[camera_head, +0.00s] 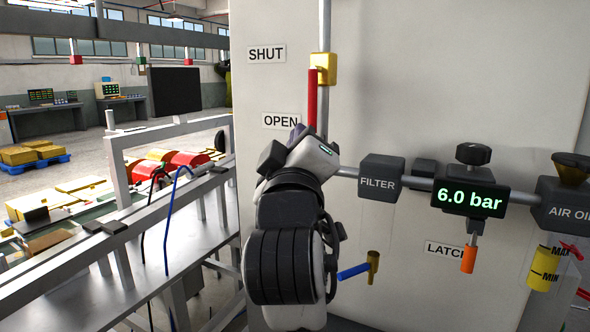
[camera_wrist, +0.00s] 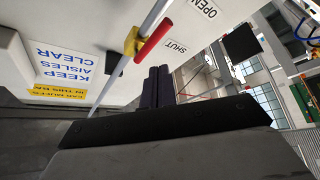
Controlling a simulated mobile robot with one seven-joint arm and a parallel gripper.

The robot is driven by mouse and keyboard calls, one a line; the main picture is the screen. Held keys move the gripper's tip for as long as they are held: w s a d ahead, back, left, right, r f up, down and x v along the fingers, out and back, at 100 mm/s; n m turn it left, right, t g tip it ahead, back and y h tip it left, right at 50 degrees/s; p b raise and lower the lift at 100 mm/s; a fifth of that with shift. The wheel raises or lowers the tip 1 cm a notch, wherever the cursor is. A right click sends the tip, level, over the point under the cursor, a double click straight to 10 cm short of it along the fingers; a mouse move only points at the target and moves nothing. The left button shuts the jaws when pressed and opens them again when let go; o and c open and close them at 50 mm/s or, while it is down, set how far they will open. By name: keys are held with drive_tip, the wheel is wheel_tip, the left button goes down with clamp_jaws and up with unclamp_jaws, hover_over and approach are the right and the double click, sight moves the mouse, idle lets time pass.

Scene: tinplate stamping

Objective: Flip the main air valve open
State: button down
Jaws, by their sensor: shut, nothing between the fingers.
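The main air valve has a yellow body (camera_head: 323,68) on a vertical grey pipe, with a red lever (camera_head: 312,98). The lever hangs straight down along the pipe, toward the OPEN label (camera_head: 281,121) and away from the SHUT label (camera_head: 266,54). The wrist view shows the red lever (camera_wrist: 154,40) and yellow body (camera_wrist: 130,42) just beyond my fingertips. My gripper (camera_wrist: 158,70) is shut and empty, its dark fingers together, apparently apart from the lever. In the head view my wrist is just below the lever and mostly hides the fingers and the lever's lower end.
A gauge (camera_head: 470,200) on the horizontal pipe reads 6.0 bar. The filter (camera_head: 379,178), an orange latch handle (camera_head: 469,259) and a blue lever (camera_head: 354,271) are to the right of my arm. A metal-framed bench (camera_head: 110,290) stands at left.

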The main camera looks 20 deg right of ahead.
drive_tip(key=v, duration=0.5)
drive_tip(key=shift+b, duration=0.4)
